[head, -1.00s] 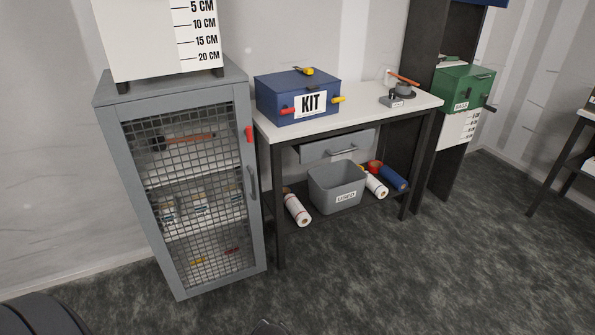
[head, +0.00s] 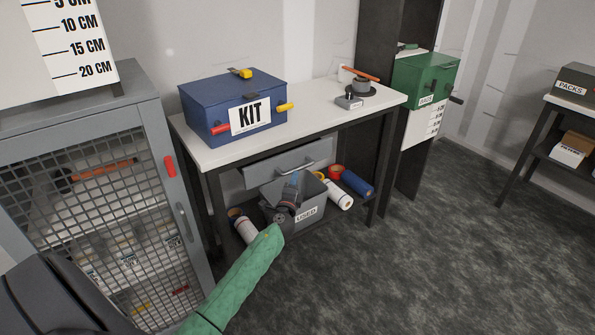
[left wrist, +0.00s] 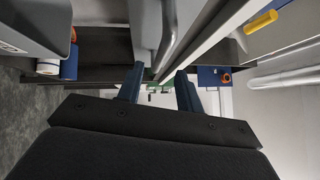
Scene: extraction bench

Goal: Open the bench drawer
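The bench drawer (head: 259,172) has a grey front under the white benchtop and looks shut. Its grey bar handle (head: 308,161) runs along the front. My left gripper (head: 293,181) is in front of the drawer, above the grey USED bin, at the end of my green-sleeved arm. In the left wrist view, the fingers of my left gripper (left wrist: 160,72) are apart, with the handle (left wrist: 178,38) extending from between the fingertips toward the top. I cannot tell whether they touch it. My right gripper is not in view.
The USED bin (head: 311,212) stands on the lower shelf among rolls (head: 340,196). A blue KIT box (head: 205,105) sits on the benchtop (head: 310,100). A grey mesh cabinet (head: 152,110) stands close on the left. The floor (head: 400,270) right of the bench is clear.

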